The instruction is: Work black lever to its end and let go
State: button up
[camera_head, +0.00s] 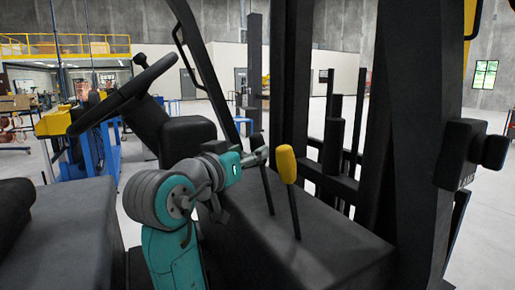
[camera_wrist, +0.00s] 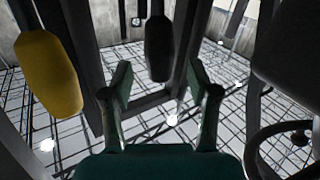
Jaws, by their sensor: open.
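The black lever (camera_wrist: 159,48) shows its dark rounded knob in the middle of the wrist view, in line with the gap between my fingers. In the head view its thin stem (camera_head: 267,190) rises from the black console, and its top is partly hidden by my gripper. My gripper (camera_wrist: 158,74) is open, with one finger on each side of the knob in the picture. I see no finger closed on it, and how deep the knob sits between them is unclear. In the head view my gripper (camera_head: 258,156) is at the top of the black lever.
A yellow-knobbed lever (camera_head: 287,164) stands close to the right of the black one; in the wrist view it is at left (camera_wrist: 50,73). The console (camera_head: 300,250) lies below. Dark mast posts (camera_head: 345,150) stand behind, a steering wheel (camera_head: 125,95) at left.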

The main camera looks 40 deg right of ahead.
aim_at(254, 149)
jog(key=shift+x, duration=2.35)
